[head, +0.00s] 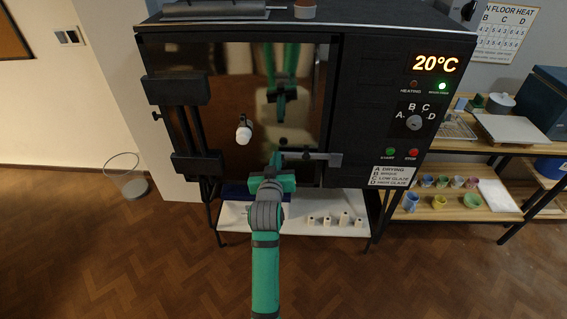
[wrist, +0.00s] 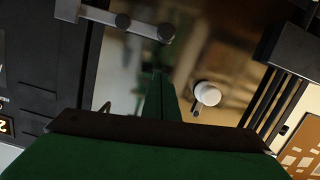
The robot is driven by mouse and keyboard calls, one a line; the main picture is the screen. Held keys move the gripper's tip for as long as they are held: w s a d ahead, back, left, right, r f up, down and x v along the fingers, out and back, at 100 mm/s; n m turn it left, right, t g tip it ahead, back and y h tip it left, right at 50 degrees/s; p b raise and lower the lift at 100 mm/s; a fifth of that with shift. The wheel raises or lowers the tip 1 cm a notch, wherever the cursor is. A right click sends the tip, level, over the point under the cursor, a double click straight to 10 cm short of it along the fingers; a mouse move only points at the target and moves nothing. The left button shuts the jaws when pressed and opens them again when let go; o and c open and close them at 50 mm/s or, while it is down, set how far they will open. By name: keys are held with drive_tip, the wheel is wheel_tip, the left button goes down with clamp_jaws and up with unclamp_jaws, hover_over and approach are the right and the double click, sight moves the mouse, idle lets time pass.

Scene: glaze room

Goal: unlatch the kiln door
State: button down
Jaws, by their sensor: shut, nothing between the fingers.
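The kiln (head: 370,60) has a shiny, mirror-like door (head: 215,75) that looks closed. The latch (head: 308,156) is a grey bar lying level across the door's lower right edge, with its right end at a bracket on the frame. In the wrist view the latch (wrist: 128,22) is at the upper left. My gripper (head: 276,158) is shut and empty in front of the door, by the latch's left end. In the wrist view my gripper (wrist: 160,90) points at the door, with a visible gap in the picture between fingers and latch. Contact cannot be told from the head view.
A white knob (head: 244,132) sticks out of the door left of my gripper. Dark hinges (head: 197,163) are on the door's left side. The control panel (head: 412,115) is to the right. Small pieces stand on a white shelf (head: 290,223) below. A pottery rack (head: 470,215) stands at right.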

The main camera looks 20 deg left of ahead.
drive_tip(key=shift+w+a+f, duration=0.1)
drive_tip(key=shift+w+f, duration=0.8)
drive_tip(key=shift+f, duration=0.25)
drive_tip(key=shift+w+f, duration=0.9)
drive_tip(key=shift+f, duration=0.2)
